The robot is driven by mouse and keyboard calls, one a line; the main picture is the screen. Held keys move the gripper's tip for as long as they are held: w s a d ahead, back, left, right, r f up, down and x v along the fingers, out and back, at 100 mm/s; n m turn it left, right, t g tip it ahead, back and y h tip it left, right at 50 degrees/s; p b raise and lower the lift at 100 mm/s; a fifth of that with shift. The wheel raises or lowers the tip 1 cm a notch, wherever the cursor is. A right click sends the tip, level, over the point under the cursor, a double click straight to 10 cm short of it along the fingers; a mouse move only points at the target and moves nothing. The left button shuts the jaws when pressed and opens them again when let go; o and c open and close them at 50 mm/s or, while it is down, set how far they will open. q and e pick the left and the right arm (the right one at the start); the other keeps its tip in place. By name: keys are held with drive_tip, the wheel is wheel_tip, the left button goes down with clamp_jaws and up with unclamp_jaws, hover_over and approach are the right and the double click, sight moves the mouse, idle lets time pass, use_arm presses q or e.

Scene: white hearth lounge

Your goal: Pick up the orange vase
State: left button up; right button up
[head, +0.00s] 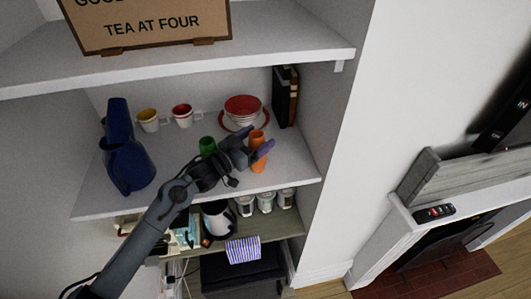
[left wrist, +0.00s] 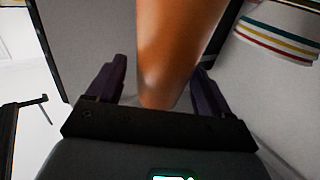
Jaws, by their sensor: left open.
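The orange vase (head: 258,163) stands upright on the middle white shelf (head: 200,188), near its right front. My left gripper (head: 254,152) is at the vase, with its fingers either side of it in the head view. In the left wrist view the vase (left wrist: 178,50) rises between the two dark purple fingers (left wrist: 155,85). Gaps show between each finger and the vase, so the jaws are open. The gripper hides part of the vase in the head view. My right gripper is not in view.
A green object (head: 207,145) stands just left of the gripper. Behind are a red bowl on a plate (head: 243,110), two mugs (head: 183,116) and dark books (head: 285,97). A sign shelf (head: 180,66) is above; the shelf's right wall (head: 325,110) is close.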

use_arm(q)
drive_tip(key=shift+w+d, duration=0.1)
drive_tip(key=shift+w, duration=0.05)
drive_tip(key=shift+c, duration=0.8)
drive_tip(key=c, duration=1.2)
clamp_jaws()
drive_tip(key=shift+r, duration=0.15)
